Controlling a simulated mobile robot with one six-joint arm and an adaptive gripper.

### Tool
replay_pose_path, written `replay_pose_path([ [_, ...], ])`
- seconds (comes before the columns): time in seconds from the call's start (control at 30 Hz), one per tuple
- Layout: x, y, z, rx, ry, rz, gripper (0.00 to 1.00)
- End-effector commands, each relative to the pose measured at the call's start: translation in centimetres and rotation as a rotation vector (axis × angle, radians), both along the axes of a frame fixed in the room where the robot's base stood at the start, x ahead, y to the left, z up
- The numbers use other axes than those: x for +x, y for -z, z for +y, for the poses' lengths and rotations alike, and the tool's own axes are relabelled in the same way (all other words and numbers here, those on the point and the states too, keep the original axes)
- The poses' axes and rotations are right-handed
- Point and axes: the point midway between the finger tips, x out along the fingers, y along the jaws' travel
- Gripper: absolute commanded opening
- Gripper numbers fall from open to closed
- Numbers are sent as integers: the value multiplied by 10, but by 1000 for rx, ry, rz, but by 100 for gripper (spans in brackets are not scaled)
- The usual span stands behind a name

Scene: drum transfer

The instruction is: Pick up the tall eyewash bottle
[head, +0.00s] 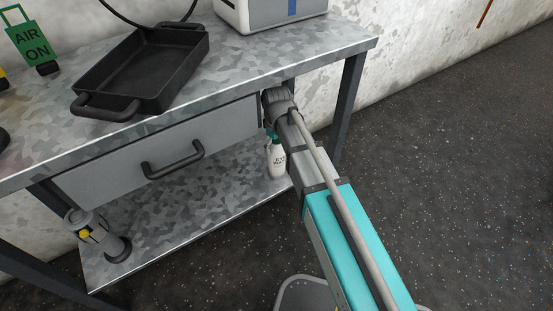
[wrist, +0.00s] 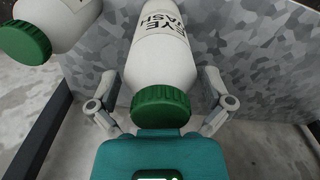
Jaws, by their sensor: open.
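In the wrist view, a white bottle with a green cap and "EYE WASH" lettering (wrist: 165,65) is between the two fingers of my gripper (wrist: 160,84). The fingers are spread open on either side of it, and I cannot tell whether either one touches it. A second white bottle with a green cap (wrist: 45,25) is at the upper left, cut off by the frame. In the head view, one white labelled bottle (head: 277,160) stands on the lower shelf beside my arm. The other bottle and my fingers cannot be made out there. Which bottle is taller is unclear.
The lower shelf (head: 165,215) lies under a bench with a drawer and handle (head: 173,160). A table leg (head: 347,105) stands right of my arm. A grey device (head: 95,235) is at the shelf's left end. A black tray (head: 140,70) sits on top. The middle shelf is clear.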

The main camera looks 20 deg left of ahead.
Motion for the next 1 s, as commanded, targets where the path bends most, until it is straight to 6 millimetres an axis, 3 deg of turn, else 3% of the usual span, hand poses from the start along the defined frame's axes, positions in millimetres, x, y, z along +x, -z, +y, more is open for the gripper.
replay_pose_path([
  [0.3, 0, 0, 0, 0, 0, 0, 100],
  [0.7, 0, 0, 0, 0, 0, 0, 26],
  [1.0, 0, -1, 0, 0, 0, 0, 23],
])
